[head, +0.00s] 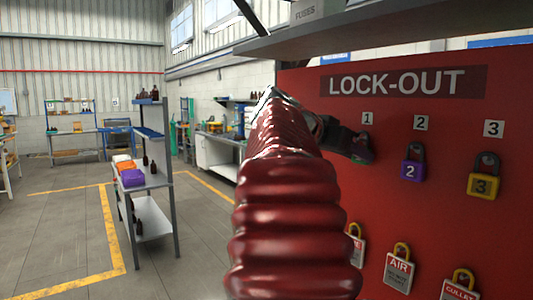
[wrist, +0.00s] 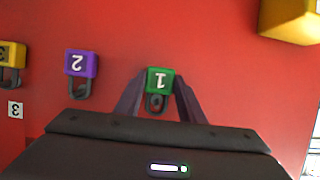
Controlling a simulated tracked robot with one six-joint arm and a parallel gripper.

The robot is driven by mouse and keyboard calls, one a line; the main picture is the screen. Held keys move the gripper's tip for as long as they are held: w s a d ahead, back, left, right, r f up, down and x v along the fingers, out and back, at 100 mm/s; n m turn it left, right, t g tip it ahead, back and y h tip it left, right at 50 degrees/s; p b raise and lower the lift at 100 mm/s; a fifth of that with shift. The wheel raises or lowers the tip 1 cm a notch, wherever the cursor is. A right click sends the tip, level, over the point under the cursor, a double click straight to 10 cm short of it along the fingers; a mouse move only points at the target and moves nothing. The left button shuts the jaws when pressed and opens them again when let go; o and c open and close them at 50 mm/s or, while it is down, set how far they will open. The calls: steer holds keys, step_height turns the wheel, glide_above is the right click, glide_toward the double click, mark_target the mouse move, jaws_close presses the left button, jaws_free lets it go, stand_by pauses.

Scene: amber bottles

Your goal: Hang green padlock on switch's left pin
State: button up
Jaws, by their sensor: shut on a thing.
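The green padlock (wrist: 159,80), marked 1, is at the red lock-out board, and in the wrist view it sits between the fingers of my gripper (wrist: 157,84). My gripper is shut on its body. Its dark shackle shows below the body in the wrist view, where the picture is upside down. In the head view my gripper (head: 358,148) is at the place labelled 1, and only a little green (head: 364,158) shows. I cannot tell whether the shackle is still on its hook. The switch and its left pin are not identifiable in either view.
A purple padlock (head: 411,168) marked 2 and a yellow padlock (head: 484,182) marked 3 hang alongside on the red board (head: 440,120). Tags (head: 398,273) hang below. A shelf (head: 400,28) juts out above. A yellow box (wrist: 290,18) is at the wrist view's corner.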

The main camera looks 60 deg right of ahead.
steer(key=shift+a, duration=0.1)
steer(key=w+a, duration=0.2)
steer(key=a, duration=0.4)
steer(key=shift+w+a, duration=0.15)
steer(key=shift+w, duration=0.2)
stand_by(1.3)
steer(key=shift+w, duration=0.1)
stand_by(0.9)
